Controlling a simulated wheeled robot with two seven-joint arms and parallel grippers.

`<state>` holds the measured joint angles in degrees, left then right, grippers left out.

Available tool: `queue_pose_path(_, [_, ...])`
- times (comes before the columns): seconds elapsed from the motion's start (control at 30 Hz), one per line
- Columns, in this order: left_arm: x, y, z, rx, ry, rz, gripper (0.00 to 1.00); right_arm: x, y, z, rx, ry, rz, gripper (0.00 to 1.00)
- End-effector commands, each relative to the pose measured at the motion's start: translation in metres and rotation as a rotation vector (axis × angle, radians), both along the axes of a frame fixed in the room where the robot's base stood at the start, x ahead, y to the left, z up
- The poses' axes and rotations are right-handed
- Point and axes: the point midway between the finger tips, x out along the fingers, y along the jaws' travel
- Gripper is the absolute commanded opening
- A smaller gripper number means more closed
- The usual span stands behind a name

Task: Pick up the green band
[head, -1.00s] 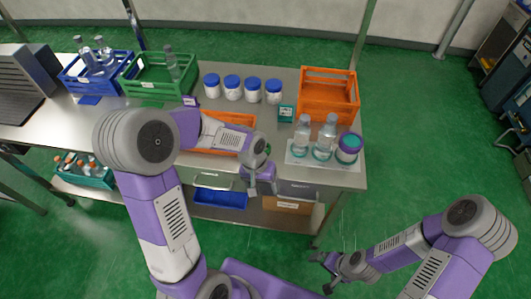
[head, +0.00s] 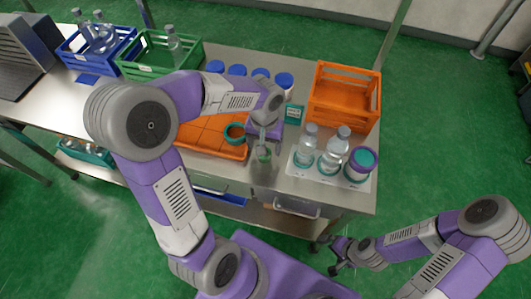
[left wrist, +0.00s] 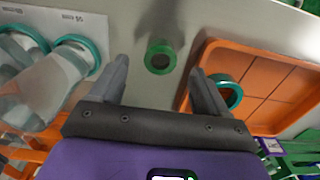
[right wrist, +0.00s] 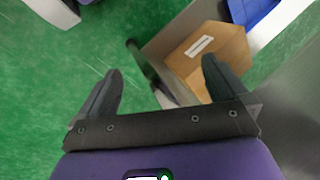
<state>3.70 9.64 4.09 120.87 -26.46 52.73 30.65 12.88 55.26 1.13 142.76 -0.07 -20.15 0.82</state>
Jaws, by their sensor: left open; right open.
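The green band (head: 263,154) is a small ring on the metal bench near its front edge. In the left wrist view the green band (left wrist: 160,57) lies ahead, between the lines of my two fingertips. My left gripper (head: 264,146) is open and empty, pointing down over the band; it also shows in the left wrist view (left wrist: 158,68). I cannot tell the exact height gap. My right gripper (head: 340,257) is open and empty, off the bench's front right; its fingers show in the right wrist view (right wrist: 160,75).
An orange tray (head: 195,142) with a teal band (head: 234,133) lies left of my left gripper. Clear bottles (head: 307,140) and a purple-and-teal jar (head: 361,163) stand on a white sheet to the right. An orange crate (head: 345,97) and blue-lidded jars (head: 284,80) stand behind.

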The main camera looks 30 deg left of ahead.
Motion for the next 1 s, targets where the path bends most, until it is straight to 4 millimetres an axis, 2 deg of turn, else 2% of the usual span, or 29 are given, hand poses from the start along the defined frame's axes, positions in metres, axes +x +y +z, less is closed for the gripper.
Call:
queue_pose_path(0.1, [0.0,0.002,-0.023,0.0,0.004,0.001,0.76,0.0,0.0,-0.01,0.0,-0.001,0.0,1.0])
queue_pose_path(0.2, [0.0,0.002,-0.036,-0.001,0.004,0.0,0.76,0.0,0.0,-0.014,0.0,-0.001,0.0,1.0])
queue_pose_path(0.33, [0.001,0.002,-0.043,-0.001,0.001,-0.001,0.76,0.001,0.0,-0.016,0.0,-0.001,0.0,1.0])
queue_pose_path(0.53, [0.001,0.002,-0.043,-0.001,0.001,0.0,0.76,0.001,0.0,-0.015,0.0,-0.001,0.0,1.0])
queue_pose_path(0.9, [0.001,0.002,-0.042,-0.002,0.0,-0.001,0.21,0.001,0.0,-0.015,0.0,-0.001,0.0,1.0])
queue_pose_path(0.93, [0.001,0.002,-0.042,-0.002,0.0,-0.001,0.17,0.001,0.0,-0.015,0.0,-0.001,0.0,1.0])
queue_pose_path(1.0, [0.001,0.002,-0.042,-0.002,0.0,0.0,0.17,0.001,0.0,-0.015,0.0,-0.001,0.0,1.0])
